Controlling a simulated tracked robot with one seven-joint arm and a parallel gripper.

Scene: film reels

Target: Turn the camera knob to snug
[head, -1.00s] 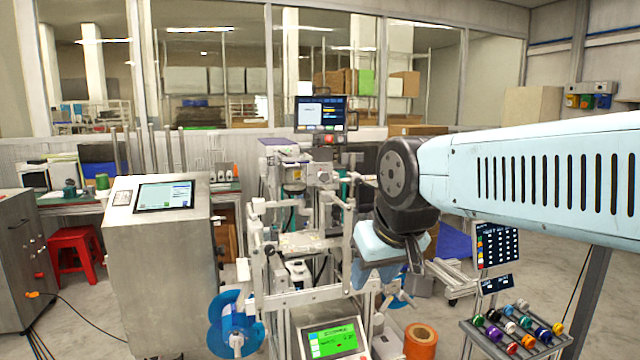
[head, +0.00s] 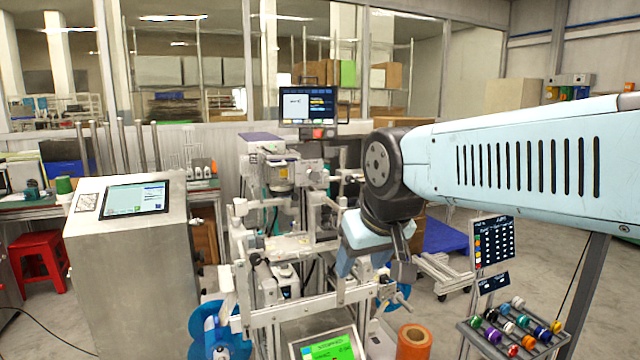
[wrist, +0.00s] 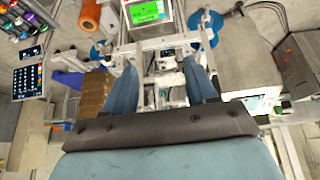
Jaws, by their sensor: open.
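The machine (head: 285,245) is a grey-white frame in the middle of the head view. A camera-like unit with a yellow band (head: 284,172) sits in its upper part. A small round fitting (head: 312,168) shows beside it, but I cannot tell whether this is the camera knob. My gripper (head: 376,266) is open and empty, pointing down at the right of the frame, apart from the camera unit. In the wrist view its two pale blue fingers (wrist: 161,75) stand apart, with machine parts visible between and beyond them. The knob cannot be made out there.
A steel cabinet with a tablet (head: 137,200) stands left of the machine. A green-lit screen (head: 328,347) and a blue reel (head: 217,333) are low at the front.

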